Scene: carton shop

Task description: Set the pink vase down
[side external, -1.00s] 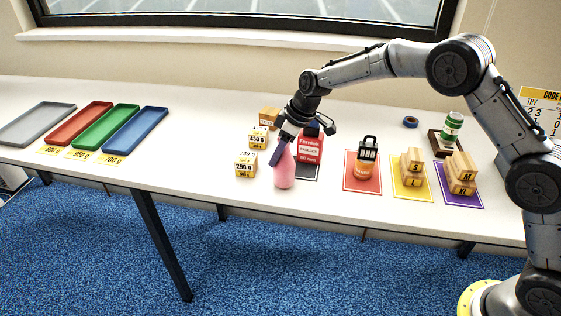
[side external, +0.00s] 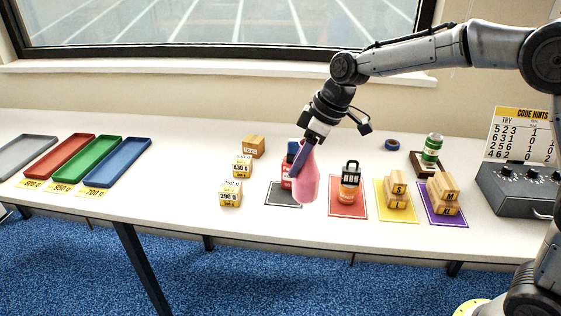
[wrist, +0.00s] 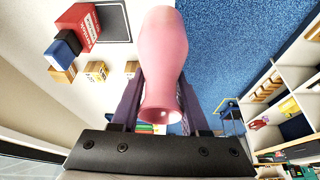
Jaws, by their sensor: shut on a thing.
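The pink vase (side external: 307,178) is held by its neck in my gripper (side external: 302,153), slightly tilted, with its body hanging downward. In the side view it overlaps the right edge of a dark grey mat (side external: 279,198); its base seems clear of the table, though the exact gap is hard to judge. In the wrist view the vase (wrist: 160,45) lies between the two purple fingers of my gripper (wrist: 160,98), its open mouth facing the camera. A red box (side external: 286,183) stands behind the gripper, partly hidden, on the dark grey mat; it also shows in the wrist view (wrist: 88,28).
Labelled wooden blocks (side external: 230,195) stand left. Bare table lies between them and the coloured trays (side external: 118,162).

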